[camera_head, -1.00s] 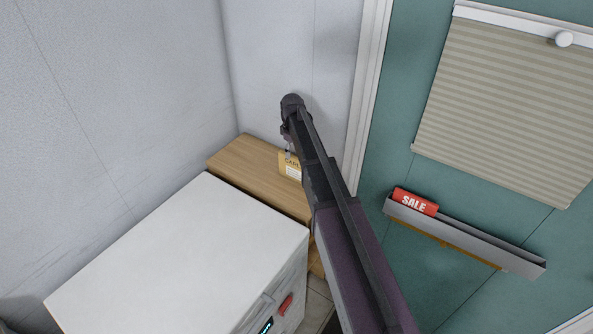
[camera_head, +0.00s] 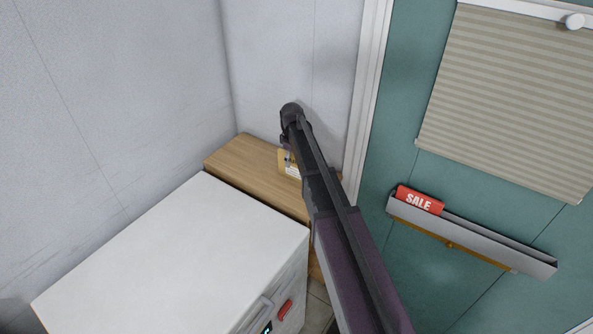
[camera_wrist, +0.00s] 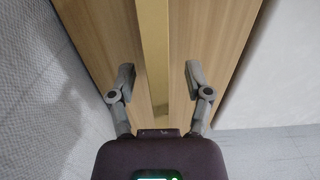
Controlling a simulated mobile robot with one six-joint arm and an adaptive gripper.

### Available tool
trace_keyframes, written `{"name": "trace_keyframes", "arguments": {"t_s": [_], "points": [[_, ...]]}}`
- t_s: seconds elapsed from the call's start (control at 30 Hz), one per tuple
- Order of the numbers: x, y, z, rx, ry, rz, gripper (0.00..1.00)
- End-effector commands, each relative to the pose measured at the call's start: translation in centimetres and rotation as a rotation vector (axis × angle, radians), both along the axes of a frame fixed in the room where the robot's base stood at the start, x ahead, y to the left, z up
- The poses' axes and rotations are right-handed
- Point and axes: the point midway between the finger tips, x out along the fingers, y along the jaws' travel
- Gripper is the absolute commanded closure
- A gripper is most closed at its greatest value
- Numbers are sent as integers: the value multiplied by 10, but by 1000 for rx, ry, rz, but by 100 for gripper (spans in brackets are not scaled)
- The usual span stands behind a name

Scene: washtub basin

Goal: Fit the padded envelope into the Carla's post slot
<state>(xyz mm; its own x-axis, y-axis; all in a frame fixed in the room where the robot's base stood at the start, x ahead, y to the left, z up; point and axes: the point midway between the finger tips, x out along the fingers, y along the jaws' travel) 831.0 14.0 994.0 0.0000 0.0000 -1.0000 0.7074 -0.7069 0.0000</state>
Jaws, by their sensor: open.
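The padded envelope (camera_head: 283,162) appears as a tan piece with a pale label on the wooden top, partly hidden by my arm. In the wrist view a narrow tan strip (camera_wrist: 154,45), apparently its edge, runs between the two fingers. My gripper (camera_wrist: 160,76) is open, with one finger on each side of the strip and a visible gap to each. In the head view the fingers are mostly hidden behind my arm. I cannot identify Carla's post slot; a grey trough (camera_head: 480,238) is fixed on the green door, with a brass-coloured strip along its underside.
A red SALE piece (camera_head: 419,200) stands in the trough's left end. A white appliance (camera_head: 180,260) stands in front of the wooden top (camera_head: 240,165). Grey walls close in the corner. The green door (camera_head: 400,120) has a blind (camera_head: 510,95).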

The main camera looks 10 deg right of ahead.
Motion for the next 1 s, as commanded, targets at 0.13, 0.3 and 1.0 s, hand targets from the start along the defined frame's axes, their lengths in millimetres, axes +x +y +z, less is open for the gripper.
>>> {"name": "trace_keyframes", "arguments": {"t_s": [0.13,0.3,1.0], "points": [[0,0,0,0,0,0,36],[0,0,0,0,0,0,36],[0,0,0,0,0,1,100]]}}
